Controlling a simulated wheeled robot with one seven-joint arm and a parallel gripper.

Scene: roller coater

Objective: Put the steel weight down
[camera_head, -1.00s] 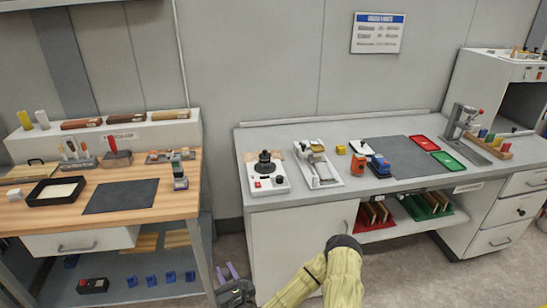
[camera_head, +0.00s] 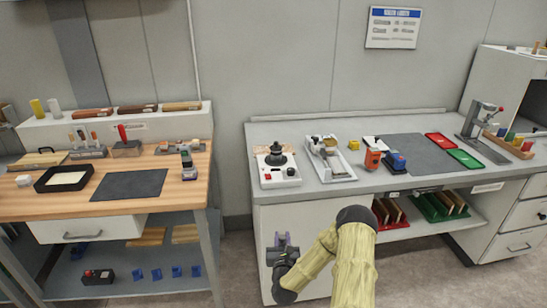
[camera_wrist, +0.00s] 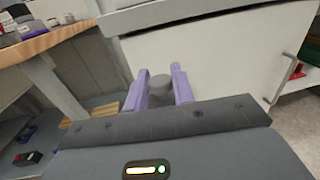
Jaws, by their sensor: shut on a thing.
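My gripper (camera_head: 282,240) is in front of the white cabinet under the grey bench, below the bench top. In the wrist view, its two purple fingers (camera_wrist: 159,88) are shut on a grey cylindrical piece, the steel weight (camera_wrist: 160,82). The weight is held in the air between the fingers, with the cabinet front behind it. In the head view the weight is too small and too much hidden by the gripper to make out clearly.
The grey bench top (camera_head: 330,202) holds a white machine with a black knob (camera_head: 279,168), a white tray device (camera_head: 330,160) and a dark mat (camera_head: 416,152). A wooden bench (camera_head: 160,193) stands at left with a dark mat (camera_head: 130,185). A gap separates the benches.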

